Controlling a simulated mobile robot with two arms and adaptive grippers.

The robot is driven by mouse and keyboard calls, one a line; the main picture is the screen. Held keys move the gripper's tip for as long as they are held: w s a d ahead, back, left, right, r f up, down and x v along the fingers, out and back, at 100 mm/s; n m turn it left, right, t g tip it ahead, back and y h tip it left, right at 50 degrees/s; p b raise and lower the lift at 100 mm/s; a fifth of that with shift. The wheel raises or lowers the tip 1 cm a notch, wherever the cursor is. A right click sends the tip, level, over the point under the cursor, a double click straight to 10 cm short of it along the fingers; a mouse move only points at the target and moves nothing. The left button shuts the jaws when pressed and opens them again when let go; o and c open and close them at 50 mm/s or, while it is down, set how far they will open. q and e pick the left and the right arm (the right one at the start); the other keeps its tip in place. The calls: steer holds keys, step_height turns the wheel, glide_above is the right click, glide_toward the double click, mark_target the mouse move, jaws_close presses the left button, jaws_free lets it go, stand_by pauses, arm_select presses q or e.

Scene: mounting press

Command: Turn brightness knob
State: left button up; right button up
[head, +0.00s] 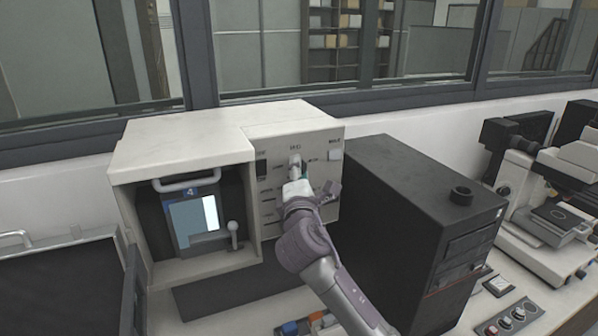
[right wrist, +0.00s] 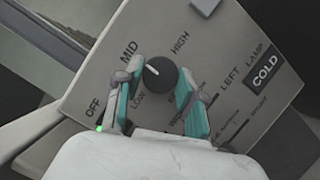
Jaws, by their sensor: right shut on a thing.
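The brightness knob (right wrist: 160,75) is a dark round knob with a white pointer mark. It sits on the cream control panel among the labels OFF, LOW, MID and HIGH. In the right wrist view its mark points up and left, roughly toward MID. My right gripper (head: 297,167) is at the front panel of the cream machine (head: 180,140). Its two teal-padded fingers are on either side of the knob, shut on it. In the head view the gripper mostly hides the knob. My left gripper is not in view.
A black box unit (head: 400,190) stands close to the right of the cream machine. A microscope (head: 545,190) stands farther right. The machine's open bay at left holds a small screen (head: 194,217) and a lever (head: 233,234). Windows are behind.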

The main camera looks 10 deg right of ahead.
steer(key=o, duration=1.1)
steer(key=shift+o, duration=0.2)
steer(key=v, duration=1.2)
